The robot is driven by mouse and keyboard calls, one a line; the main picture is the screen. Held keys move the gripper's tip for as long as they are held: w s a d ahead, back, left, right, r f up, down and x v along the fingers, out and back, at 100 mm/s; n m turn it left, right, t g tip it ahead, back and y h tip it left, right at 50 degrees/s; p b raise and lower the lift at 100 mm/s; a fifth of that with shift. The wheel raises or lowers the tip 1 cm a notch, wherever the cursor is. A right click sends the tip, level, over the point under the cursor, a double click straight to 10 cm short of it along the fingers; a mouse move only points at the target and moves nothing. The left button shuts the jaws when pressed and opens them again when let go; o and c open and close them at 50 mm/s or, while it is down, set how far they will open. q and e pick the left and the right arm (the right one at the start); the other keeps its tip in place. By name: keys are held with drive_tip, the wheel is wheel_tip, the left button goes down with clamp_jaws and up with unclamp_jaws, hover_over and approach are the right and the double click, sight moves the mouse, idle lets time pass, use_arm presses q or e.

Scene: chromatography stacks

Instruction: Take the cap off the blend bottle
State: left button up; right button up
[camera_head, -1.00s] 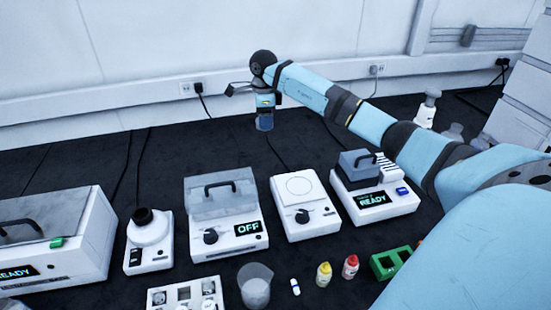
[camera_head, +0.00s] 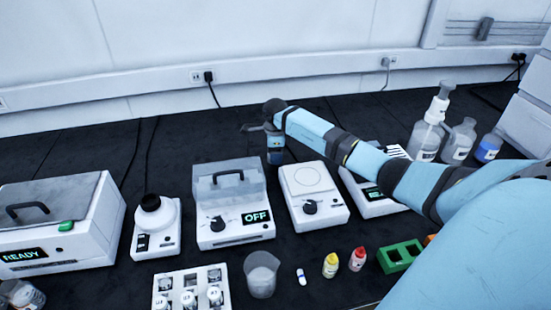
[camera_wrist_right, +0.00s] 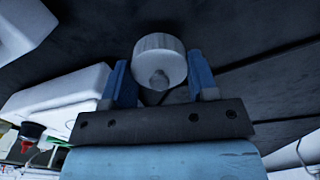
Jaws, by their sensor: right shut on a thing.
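My right gripper (camera_head: 275,158) is low over the black bench, behind the gap between the clear-lidded device and the flat-plate device. In the right wrist view, its blue fingers (camera_wrist_right: 161,82) are shut on a white round cap (camera_wrist_right: 158,57) with a ribbed side and a small knob. I cannot tell whether a bottle body is below the cap, or whether it touches the bench. No label reading blend is legible, so I cannot tell which bottle that is. My left gripper is not in view.
The clear-lidded device (camera_head: 232,225), flat-plate device (camera_head: 318,212) and a partly hidden device (camera_head: 372,198) stand close by. A pump bottle (camera_head: 427,145), a clear bottle (camera_head: 459,142) and a blue bottle (camera_head: 488,149) stand at right. Bench behind the devices is mostly clear.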

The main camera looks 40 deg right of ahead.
drive_tip(key=shift+f, duration=1.05)
drive_tip(key=shift+f, duration=0.2)
drive_tip(key=o, duration=1)
drive_tip(key=shift+r, duration=0.1)
wheel_tip(320, 180, up, 12)
drive_tip(key=shift+r+p, duration=0.1)
drive_tip(key=shift+p, duration=0.25)
